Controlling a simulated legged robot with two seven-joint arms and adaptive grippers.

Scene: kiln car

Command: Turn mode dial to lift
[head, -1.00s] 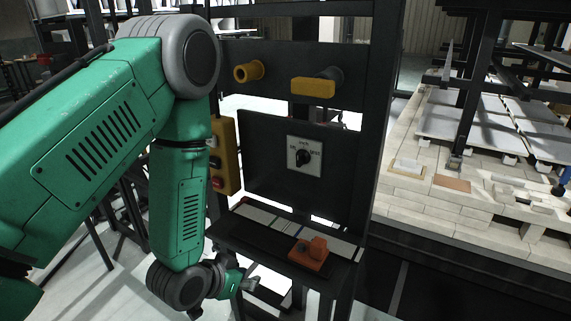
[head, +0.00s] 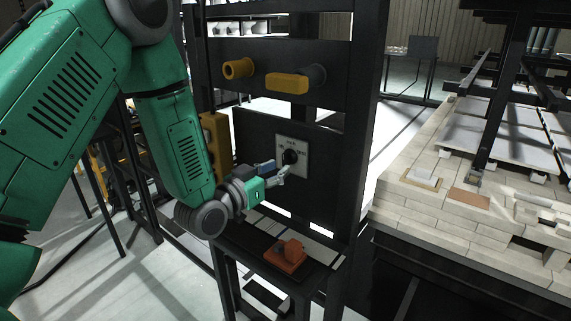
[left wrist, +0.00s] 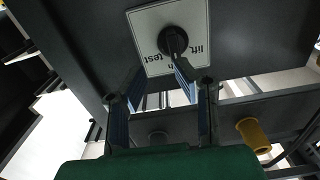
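The mode dial (head: 290,157) is a round black knob on a white plate (head: 305,146) fixed to a dark upright panel. In the left wrist view the dial (left wrist: 172,40) has a raised bar handle, and the plate (left wrist: 146,24) appears upside down with the words "lift" and "test" partly readable. My left gripper (head: 281,172) is in front of the dial, just below it in the head view. In the left wrist view its two blue-padded fingers (left wrist: 160,82) are apart, with the dial just beyond their tips. Contact cannot be told. My right gripper is not in view.
A yellow-capped knob (head: 238,69) and a yellow handle (head: 287,84) stick out above the panel. A yellow control box (head: 214,140) hangs behind my left arm. An orange block (head: 286,254) sits on the dark shelf (head: 318,276) below. A brick-decked kiln car (head: 440,228) stands right.

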